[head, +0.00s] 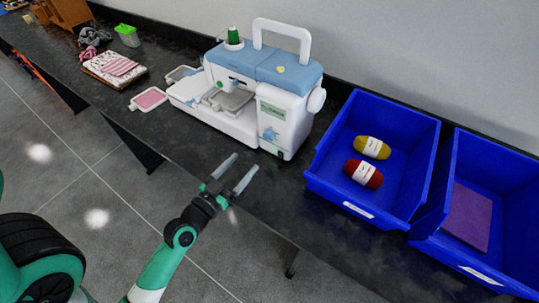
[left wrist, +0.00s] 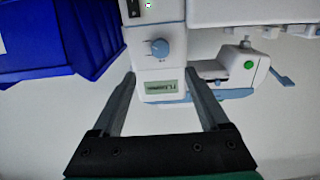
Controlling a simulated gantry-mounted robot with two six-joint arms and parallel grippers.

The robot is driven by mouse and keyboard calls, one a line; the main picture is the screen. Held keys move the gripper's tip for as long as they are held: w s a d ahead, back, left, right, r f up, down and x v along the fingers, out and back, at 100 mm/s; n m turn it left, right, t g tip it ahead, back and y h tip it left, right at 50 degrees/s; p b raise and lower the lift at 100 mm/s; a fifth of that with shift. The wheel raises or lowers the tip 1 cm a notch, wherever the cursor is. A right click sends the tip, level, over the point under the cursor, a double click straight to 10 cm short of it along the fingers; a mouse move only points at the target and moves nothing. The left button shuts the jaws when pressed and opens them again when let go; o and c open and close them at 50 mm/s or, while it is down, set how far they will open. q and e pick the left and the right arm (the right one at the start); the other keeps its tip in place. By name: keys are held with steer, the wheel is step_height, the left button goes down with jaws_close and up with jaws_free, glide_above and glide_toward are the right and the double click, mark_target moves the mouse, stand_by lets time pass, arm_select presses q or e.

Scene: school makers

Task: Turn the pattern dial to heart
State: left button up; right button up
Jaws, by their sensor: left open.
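The white and blue sewing machine (head: 262,82) stands on the dark counter. Its pattern dial, a small blue knob (head: 269,134), is low on the right part of its front. The left wrist view shows the machine upside down, with the dial (left wrist: 160,48) by a small green display (left wrist: 163,87) whose text I cannot read surely. My left gripper (head: 244,163) is open and empty in front of the machine, apart from the dial. In the left wrist view the dial lies between the lines of its fingers (left wrist: 160,75). My right gripper is not in view.
A blue bin (head: 322,180) holding yellow and red yarn stands right of the machine, with another blue bin (head: 425,238) beyond it. A pink-centred frame (head: 150,98) and folded cloth (head: 118,66) lie on the left. The counter (head: 215,147) before the machine is clear.

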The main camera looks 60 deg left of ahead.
mark_target(267, 138)
arm_select(q)
steer(key=x, duration=0.4)
steer(key=p+x, duration=0.1)
steer(key=x, duration=0.3)
steer(key=p+x, duration=0.1)
steer(key=x, duration=0.3)
steer(key=shift+f, duration=0.25)
steer(key=shift+s, duration=0.1)
jaws_close()
